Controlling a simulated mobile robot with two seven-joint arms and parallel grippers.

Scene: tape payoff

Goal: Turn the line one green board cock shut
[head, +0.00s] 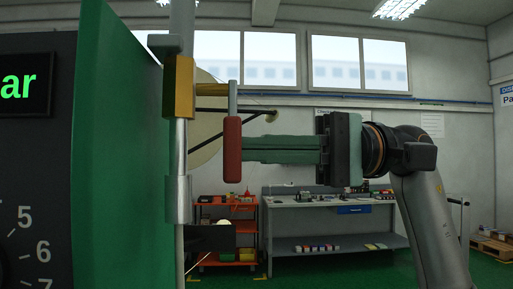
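The cock has a yellow body (179,87) on a grey vertical pipe beside the green board (115,150), at the left of the head view. Its red handle (232,150) hangs straight down from a short grey stem, parallel to the pipe. My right gripper (247,150) comes in level from the right. Its green fingers reach the right edge of the red handle and their tips seem to end at or behind it. I cannot tell whether they grip the handle or only touch it. My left gripper is out of view.
A dark panel with a green-lit display (22,84) stands at the far left. Behind the pipe is a pale reel (207,125). A grey workbench (330,220) and an orange shelf cart (210,210) stand farther back. Green floor lies between.

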